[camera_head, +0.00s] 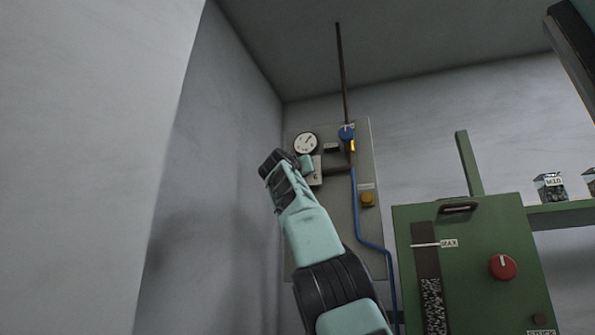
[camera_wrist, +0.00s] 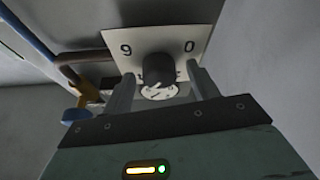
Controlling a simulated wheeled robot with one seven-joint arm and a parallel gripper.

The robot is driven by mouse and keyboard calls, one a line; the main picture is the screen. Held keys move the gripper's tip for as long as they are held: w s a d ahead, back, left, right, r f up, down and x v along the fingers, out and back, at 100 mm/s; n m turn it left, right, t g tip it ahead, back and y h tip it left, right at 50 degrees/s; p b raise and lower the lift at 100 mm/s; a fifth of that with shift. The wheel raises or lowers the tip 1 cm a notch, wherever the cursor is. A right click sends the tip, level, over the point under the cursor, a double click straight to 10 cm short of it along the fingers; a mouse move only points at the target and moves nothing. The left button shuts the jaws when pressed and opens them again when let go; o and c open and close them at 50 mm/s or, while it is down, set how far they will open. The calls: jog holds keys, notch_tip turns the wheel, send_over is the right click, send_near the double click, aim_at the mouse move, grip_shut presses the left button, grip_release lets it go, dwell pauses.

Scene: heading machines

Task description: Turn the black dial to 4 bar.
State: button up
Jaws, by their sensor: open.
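My gripper (camera_wrist: 160,74) is open, with one finger on each side of the dial. Whether the fingers touch it I cannot tell. The dial's pointer setting is not readable. In the head view my gripper (camera_head: 311,163) is at the wall panel, just below a round white pressure gauge (camera_head: 305,143), whose reading is too small to tell. The dial itself is not clear in the head view.
The grey panel (camera_head: 345,225) also carries a blue knob (camera_head: 346,133), a brown pipe (camera_head: 337,169), a blue hose (camera_head: 357,215) and an orange-yellow part (camera_head: 367,199). The side wall is close on the left. A green machine (camera_head: 480,225) with a red knob (camera_head: 502,267) stands to the right.

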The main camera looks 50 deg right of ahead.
jog(key=b+v, duration=1.2)
jog(key=v, duration=0.5)
jog(key=shift+s, duration=0.2)
jog(key=shift+f, duration=0.1)
